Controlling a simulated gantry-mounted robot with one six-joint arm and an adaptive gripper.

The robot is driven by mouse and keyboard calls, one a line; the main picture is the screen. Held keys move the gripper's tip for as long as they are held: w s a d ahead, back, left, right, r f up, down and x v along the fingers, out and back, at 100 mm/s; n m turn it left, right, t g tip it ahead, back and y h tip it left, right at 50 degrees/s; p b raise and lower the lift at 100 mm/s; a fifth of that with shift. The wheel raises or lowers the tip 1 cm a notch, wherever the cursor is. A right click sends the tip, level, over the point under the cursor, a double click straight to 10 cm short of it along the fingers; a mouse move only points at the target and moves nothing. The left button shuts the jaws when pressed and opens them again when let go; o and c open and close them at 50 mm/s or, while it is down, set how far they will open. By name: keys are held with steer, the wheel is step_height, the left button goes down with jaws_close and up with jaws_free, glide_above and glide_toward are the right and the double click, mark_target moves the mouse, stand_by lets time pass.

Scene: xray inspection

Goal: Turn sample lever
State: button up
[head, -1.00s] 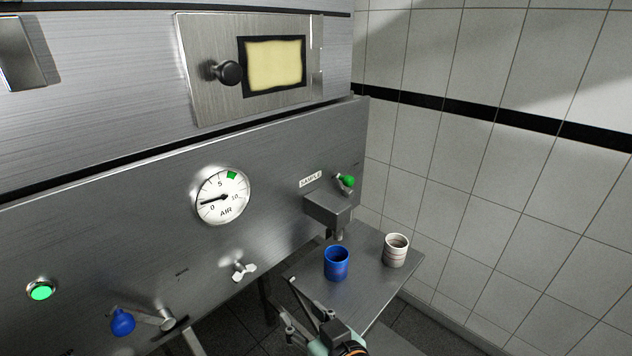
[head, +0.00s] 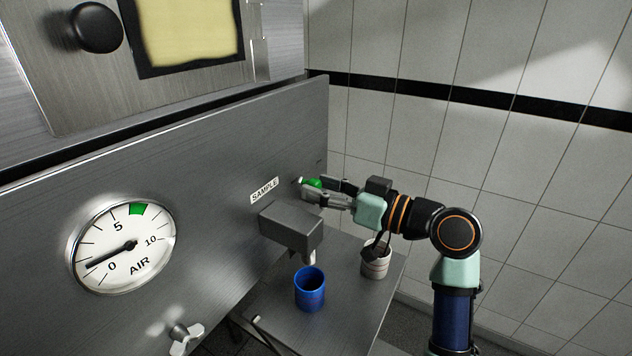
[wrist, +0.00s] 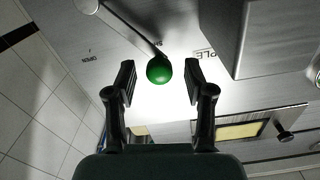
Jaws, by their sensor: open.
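The sample lever's green ball knob (head: 314,183) is on the steel panel, just right of the SAMPLE label (head: 265,190). In the wrist view the green knob (wrist: 159,69) sits at the end of a metal rod (wrist: 131,30). My gripper (head: 318,188) is at the knob, its fingers extending toward the panel. In the wrist view my gripper (wrist: 159,82) is open, one finger on each side of the knob, with a gap visible on both sides. Part of the lever is hidden by the fingers in the head view.
A grey box with a spout (head: 291,229) juts from the panel below the lever. A blue cup (head: 310,290) stands on the shelf (head: 262,305) under it, with a white banded cup (head: 376,266) to the right. An AIR gauge (head: 124,247) is at left. A tiled wall (head: 540,190) stands at right.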

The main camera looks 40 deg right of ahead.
steer(key=shift+w+a, duration=0.15)
steer(key=shift+w, duration=0.45)
jaws_close()
